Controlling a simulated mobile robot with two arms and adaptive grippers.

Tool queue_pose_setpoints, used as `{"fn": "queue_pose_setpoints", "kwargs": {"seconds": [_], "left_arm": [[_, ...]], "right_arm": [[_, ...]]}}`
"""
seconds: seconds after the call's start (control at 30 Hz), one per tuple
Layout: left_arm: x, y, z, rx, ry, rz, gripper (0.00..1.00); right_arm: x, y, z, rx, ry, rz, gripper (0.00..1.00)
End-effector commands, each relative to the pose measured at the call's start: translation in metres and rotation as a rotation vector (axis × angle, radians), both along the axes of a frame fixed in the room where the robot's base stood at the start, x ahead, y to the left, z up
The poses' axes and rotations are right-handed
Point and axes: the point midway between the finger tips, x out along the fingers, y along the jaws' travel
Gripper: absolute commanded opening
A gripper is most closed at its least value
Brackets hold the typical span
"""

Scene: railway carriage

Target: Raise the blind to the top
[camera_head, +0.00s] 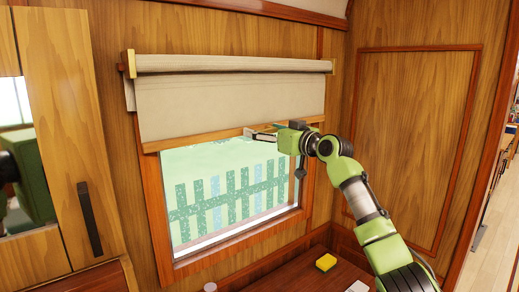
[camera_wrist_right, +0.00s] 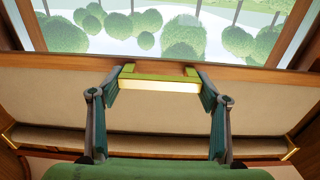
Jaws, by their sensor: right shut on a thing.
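The cream fabric blind (camera_head: 230,103) hangs from its roller at the top of the window and covers roughly the upper half. Its wooden bottom rail (camera_head: 200,142) lies level with the middle of the frame. My right gripper (camera_head: 262,133) is at the right part of this rail. In the right wrist view, my right gripper (camera_wrist_right: 160,84) has its fingers on both ends of a yellow-green handle (camera_wrist_right: 160,79) at the rail, with the blind fabric (camera_wrist_right: 60,98) behind. That view shows the roller at the bottom. My left gripper is not in view.
The window pane (camera_head: 225,195) below the rail shows greenery and a fence. A yellow sponge-like block (camera_head: 326,262) lies on the dark wooden table (camera_head: 300,270) below. A wooden cabinet door with a dark handle (camera_head: 89,220) stands at left. A panelled wall is at right.

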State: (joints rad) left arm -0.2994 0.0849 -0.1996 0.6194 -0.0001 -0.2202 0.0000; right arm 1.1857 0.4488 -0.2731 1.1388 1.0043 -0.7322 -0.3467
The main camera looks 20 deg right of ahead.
Motion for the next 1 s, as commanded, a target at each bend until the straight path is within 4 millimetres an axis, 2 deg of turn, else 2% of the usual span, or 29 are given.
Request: {"fn": "queue_pose_setpoints", "kwargs": {"seconds": [0.03, 0.23, 0.4, 0.8, 0.83, 0.9, 1.0], "left_arm": [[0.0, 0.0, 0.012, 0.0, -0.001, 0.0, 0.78], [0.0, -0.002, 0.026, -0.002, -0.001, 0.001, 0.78], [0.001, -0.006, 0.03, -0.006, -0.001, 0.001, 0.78], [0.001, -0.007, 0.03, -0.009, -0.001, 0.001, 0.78], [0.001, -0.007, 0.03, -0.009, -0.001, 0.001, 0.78], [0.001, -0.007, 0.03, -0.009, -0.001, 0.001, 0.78], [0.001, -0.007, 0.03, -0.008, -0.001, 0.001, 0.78]], "right_arm": [[0.0, -0.001, 0.02, 0.001, -0.005, -0.001, 0.3], [0.0, -0.001, 0.048, 0.0, -0.004, 0.001, 0.3], [0.0, -0.001, 0.056, 0.0, -0.002, 0.001, 0.31], [-0.001, -0.001, 0.061, 0.002, -0.01, 0.0, 0.3], [-0.001, -0.001, 0.061, 0.002, -0.01, 0.0, 0.74], [-0.001, -0.001, 0.061, 0.002, -0.009, 0.0, 0.86], [0.0, -0.001, 0.059, 0.001, -0.006, 0.0, 0.86]]}}
